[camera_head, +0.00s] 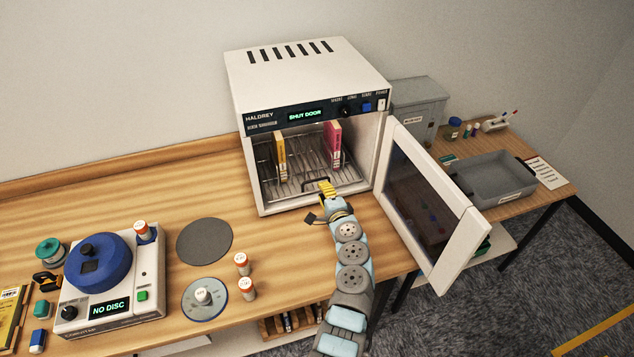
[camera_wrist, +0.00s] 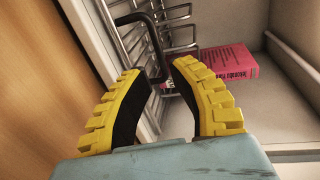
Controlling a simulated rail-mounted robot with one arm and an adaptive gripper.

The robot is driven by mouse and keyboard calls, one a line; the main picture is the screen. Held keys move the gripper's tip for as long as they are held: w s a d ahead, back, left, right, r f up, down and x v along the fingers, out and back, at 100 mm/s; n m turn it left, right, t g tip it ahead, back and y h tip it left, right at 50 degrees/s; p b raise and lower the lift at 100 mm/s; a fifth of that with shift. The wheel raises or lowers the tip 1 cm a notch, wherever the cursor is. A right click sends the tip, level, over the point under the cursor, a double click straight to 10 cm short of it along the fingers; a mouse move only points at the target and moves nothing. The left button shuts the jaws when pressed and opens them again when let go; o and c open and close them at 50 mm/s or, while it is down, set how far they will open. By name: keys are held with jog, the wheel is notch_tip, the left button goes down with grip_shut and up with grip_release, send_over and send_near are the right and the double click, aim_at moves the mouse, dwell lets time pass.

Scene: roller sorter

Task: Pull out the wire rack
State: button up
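The wire rack (camera_head: 300,177) lies inside the white oven (camera_head: 310,75), whose door (camera_head: 425,195) stands open to the right. A dark bar handle (camera_head: 304,185) is at the rack's front edge. My gripper (camera_head: 326,186) is at the oven mouth, by that handle. In the wrist view my gripper (camera_wrist: 157,72) has its yellow fingers apart, with the dark handle (camera_wrist: 147,40) reaching between the tips. I see no clear grip on the handle. The rack's wires (camera_wrist: 180,22) show beyond it.
A yellow book-like box (camera_head: 280,157) and a pink one (camera_head: 333,144) stand upright on the rack. The open door borders my arm's right side. A disc machine (camera_head: 110,280), a grey disc (camera_head: 204,241) and small capped vials (camera_head: 242,264) are on the bench to the left.

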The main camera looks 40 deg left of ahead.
aim_at(317, 180)
jog(key=shift+f+b+x, duration=0.2)
jog(key=shift+b+x, duration=1.45)
jog(key=shift+x, duration=1.25)
jog(key=shift+w+a+b, duration=0.25)
jog(key=shift+a+b, duration=0.1)
jog(key=shift+a, duration=0.15)
grip_shut()
